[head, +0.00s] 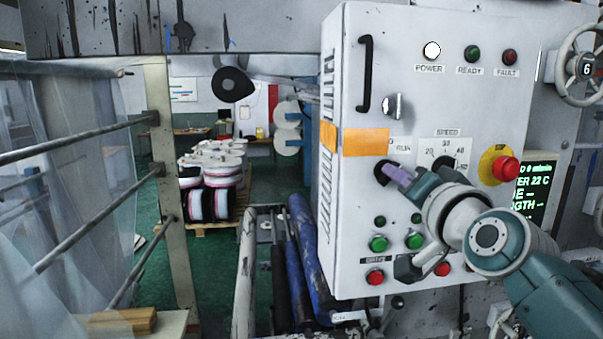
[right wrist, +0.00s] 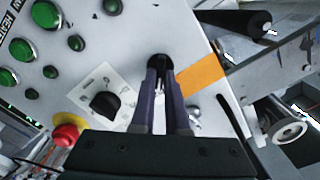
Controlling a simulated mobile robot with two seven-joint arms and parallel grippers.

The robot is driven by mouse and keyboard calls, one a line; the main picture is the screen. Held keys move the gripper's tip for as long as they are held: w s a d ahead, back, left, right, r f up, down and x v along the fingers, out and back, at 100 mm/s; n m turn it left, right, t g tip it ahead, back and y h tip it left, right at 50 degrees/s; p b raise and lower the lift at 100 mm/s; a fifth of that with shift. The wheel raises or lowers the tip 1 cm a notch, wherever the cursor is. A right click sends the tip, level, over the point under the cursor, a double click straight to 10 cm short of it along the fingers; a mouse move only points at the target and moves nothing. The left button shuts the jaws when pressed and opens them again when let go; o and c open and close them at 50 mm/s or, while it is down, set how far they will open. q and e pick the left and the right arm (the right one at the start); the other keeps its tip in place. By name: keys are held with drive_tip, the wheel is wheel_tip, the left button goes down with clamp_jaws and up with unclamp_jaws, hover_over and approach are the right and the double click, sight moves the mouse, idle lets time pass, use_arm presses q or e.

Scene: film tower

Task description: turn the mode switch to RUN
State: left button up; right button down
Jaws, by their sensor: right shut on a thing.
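The mode switch (head: 380,173) is a small black round switch on the white control cabinet (head: 360,235), just below the RUN label (head: 405,147). My right gripper (head: 390,174) reaches in from the right, its purple fingers shut on the switch. In the right wrist view the fingers of my right gripper (right wrist: 161,80) close around the switch, whose black rim (right wrist: 158,61) shows beyond the fingertips. The fingers hide the handle, so I cannot tell which way it points. My left gripper is not in view.
The black SPEED dial (head: 443,165) and a red emergency stop (head: 505,168) on yellow are close to my right gripper. Green and red buttons (head: 378,243) sit below. An orange strip (head: 365,142) is above left of the switch. Rollers (head: 300,250) stand left of the cabinet.

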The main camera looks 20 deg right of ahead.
drive_tip(key=shift+m, duration=0.5)
drive_tip(key=c, duration=0.9)
unclamp_jaws()
drive_tip(key=b+v, duration=0.4)
drive_tip(key=v, duration=0.6)
